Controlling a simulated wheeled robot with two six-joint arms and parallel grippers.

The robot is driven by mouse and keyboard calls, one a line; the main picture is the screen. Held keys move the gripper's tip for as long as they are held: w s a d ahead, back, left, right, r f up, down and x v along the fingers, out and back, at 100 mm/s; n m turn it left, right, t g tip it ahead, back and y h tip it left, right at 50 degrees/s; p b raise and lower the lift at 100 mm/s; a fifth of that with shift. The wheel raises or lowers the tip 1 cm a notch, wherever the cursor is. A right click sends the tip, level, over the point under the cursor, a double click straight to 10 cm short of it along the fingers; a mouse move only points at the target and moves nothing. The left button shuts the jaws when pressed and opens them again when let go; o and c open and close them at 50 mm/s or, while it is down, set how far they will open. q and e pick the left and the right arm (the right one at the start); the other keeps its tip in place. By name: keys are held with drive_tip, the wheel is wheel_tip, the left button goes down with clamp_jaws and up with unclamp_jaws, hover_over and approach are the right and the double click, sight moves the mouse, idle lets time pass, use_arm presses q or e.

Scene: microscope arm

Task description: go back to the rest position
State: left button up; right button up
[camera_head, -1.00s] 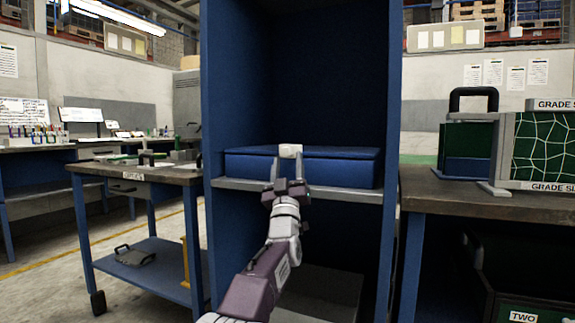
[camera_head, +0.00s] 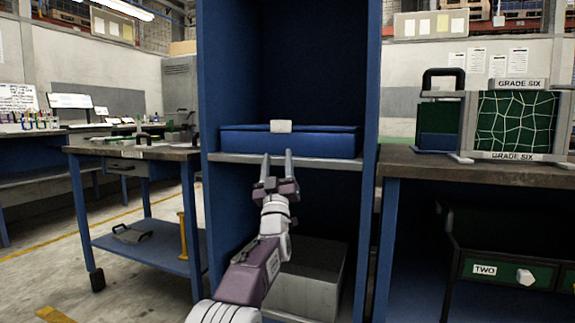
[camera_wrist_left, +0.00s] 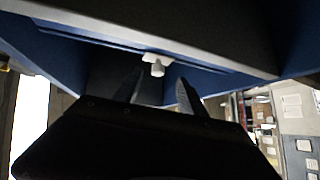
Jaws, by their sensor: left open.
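My left gripper (camera_head: 278,158) is open and empty in front of the blue cabinet, its two fingers apart and pointing at the shelf edge. A blue case (camera_head: 300,144) with a pale latch (camera_head: 281,126) lies on the grey shelf (camera_head: 330,163) just beyond the fingertips. In the head view the fingers look apart from the latch. In the left wrist view the fingers (camera_wrist_left: 157,88) stand spread on either side of a small white knob (camera_wrist_left: 157,67), with nothing between them. My right gripper is in neither view.
The cabinet's side walls (camera_head: 371,120) flank my left arm. A grey bin (camera_head: 308,278) stands in the lower compartment. A cart (camera_head: 85,150) is on the left. A workbench (camera_head: 480,172) with a green netted frame (camera_head: 515,122) and a drawer marked TWO (camera_head: 500,270) is on the right.

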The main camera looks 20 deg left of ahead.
use_arm(q)
drive_tip(key=s+d+r+m+h+p, duration=0.2)
drive_tip(key=d+r+h+p, duration=0.35)
drive_tip(key=r+p, duration=0.75)
drive_tip(key=s+d+f+m+g+h+p, duration=0.2)
drive_tip(key=s+d+f+g+p, duration=0.15)
drive_tip(key=f, duration=0.45)
drive_tip(key=s+d+f+m+g+h+p, duration=0.1)
drive_tip(key=s+d+f+g+p, duration=0.2)
drive_tip(key=f, duration=0.5)
drive_tip(key=s+d+f+m+g+h+p, duration=0.25)
drive_tip(key=f+g, duration=0.25)
drive_tip(key=f, duration=0.4)
drive_tip(key=s+d+f+g, duration=0.1)
drive_tip(key=s+f+g, duration=0.5)
drive_tip(key=s+f, duration=0.55)
drive_tip(key=s+d+f+g, duration=0.1)
drive_tip(key=s+f+g, duration=0.6)
drive_tip(key=s, duration=0.7)
wheel_tip(320, 180, up, 37)
drive_tip(key=t+p, duration=0.1)
drive_tip(key=p, duration=3.7)
drive_tip(key=shift+s+a+r+p, duration=0.15)
drive_tip(key=shift+s+a+p, duration=0.05)
drive_tip(key=shift+p, duration=0.2)
